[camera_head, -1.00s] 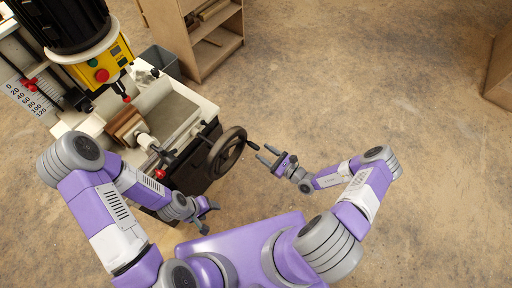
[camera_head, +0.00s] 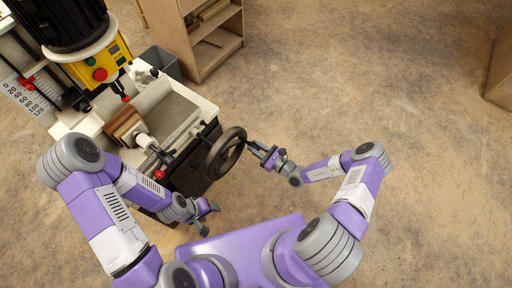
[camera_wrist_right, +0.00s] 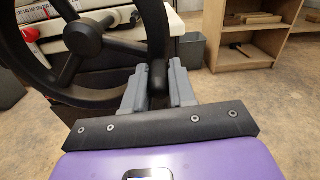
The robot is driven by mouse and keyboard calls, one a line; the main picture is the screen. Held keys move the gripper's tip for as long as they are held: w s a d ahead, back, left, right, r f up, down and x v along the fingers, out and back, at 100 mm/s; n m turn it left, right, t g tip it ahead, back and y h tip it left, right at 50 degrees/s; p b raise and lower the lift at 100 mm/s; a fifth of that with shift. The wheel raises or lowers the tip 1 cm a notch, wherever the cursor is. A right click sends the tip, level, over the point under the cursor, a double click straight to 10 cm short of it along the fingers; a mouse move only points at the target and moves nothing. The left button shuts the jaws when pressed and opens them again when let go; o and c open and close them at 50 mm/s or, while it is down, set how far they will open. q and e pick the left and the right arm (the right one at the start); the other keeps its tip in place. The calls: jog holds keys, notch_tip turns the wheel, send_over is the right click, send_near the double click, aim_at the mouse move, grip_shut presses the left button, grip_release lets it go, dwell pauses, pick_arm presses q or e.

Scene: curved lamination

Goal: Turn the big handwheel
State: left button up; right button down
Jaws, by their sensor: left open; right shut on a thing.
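The big black handwheel (camera_head: 226,153) is on the side of the machine, to the left of my right gripper. It fills the upper left of the right wrist view (camera_wrist_right: 87,38). My right gripper (camera_head: 256,148) is shut on the handwheel's crank handle (camera_wrist_right: 158,78), which stands between its two grey fingers in the right wrist view. Part of the handle is hidden by the fingers. My left gripper (camera_head: 208,216) is open and empty, low in front of the machine and apart from the wheel.
The machine has a yellow control panel (camera_head: 101,64) with red and green buttons, and a wooden block (camera_head: 125,125) on its bed. A grey bin (camera_head: 161,62) and a wooden shelf (camera_head: 213,52) stand behind it. The floor (camera_head: 370,90) to the right is clear.

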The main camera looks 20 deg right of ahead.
jog(key=shift+r+n+p, duration=0.4)
jog(key=shift+r+p, duration=0.1)
jog(key=shift+p, duration=0.55)
jog(key=c, duration=0.9)
grip_release()
jog(key=shift+f, duration=0.1)
jog(key=shift+c, duration=0.2)
jog(key=p+v, duration=0.1)
jog(key=v, duration=0.6)
jog(key=shift+s+d, duration=0.15)
jog(key=shift+d, duration=0.1)
